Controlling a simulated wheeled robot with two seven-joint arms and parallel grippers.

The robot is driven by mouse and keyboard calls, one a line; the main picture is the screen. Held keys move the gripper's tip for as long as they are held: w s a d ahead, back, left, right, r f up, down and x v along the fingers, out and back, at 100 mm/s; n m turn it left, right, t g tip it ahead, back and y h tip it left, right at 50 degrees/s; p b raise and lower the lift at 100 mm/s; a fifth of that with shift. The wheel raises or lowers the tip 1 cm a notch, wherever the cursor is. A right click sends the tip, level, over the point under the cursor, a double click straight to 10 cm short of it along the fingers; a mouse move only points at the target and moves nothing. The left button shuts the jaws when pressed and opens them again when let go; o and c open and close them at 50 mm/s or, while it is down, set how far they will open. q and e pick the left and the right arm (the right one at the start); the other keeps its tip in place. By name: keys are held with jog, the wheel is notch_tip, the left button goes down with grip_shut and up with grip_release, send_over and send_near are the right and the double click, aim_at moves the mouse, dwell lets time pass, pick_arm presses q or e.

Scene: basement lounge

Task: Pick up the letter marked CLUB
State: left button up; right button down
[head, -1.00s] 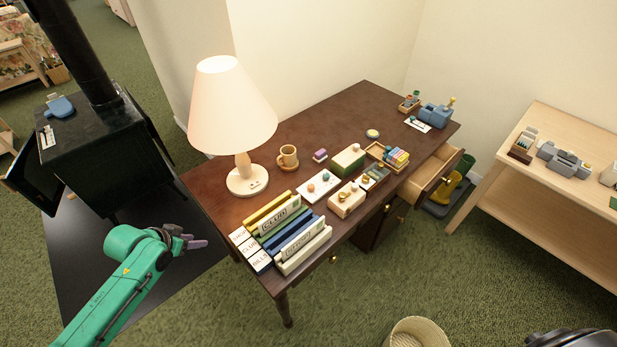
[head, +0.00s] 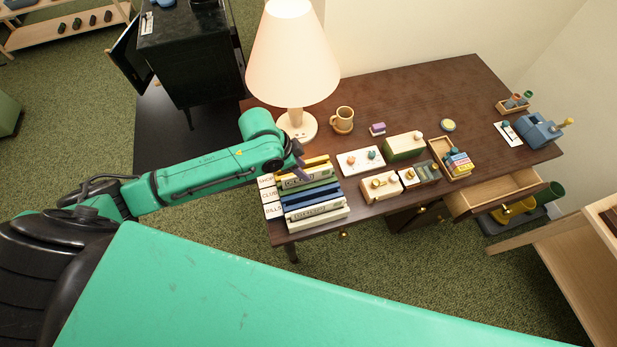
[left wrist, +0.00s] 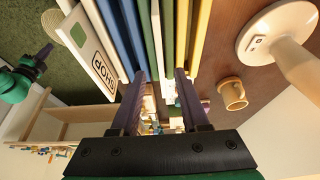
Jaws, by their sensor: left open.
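A rack of coloured dividers stands at the desk's front left corner, with end labels SHOP (head: 265,181), CLUB (head: 269,195) and BILLS (head: 273,211). A pale letter marked CLUB (head: 297,181) stands upright in it, between the yellow and blue dividers. My left gripper (head: 301,168) is open above the rack's back left part, close to this letter. In the left wrist view, its two dark fingers (left wrist: 160,85) point at the upright pieces, with a pale edge between them; contact is unclear.
A lit lamp (head: 297,125) stands just behind the rack, close to my left gripper. A drawer (head: 497,192) is open at right.

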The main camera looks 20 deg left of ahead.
pick_arm(q)
jog(key=x, duration=0.4)
jog(key=shift+w+f, duration=0.1)
jog(key=shift+f, duration=0.05)
jog(key=shift+f+p, duration=0.25)
jog(key=shift+p, duration=0.1)
grip_shut()
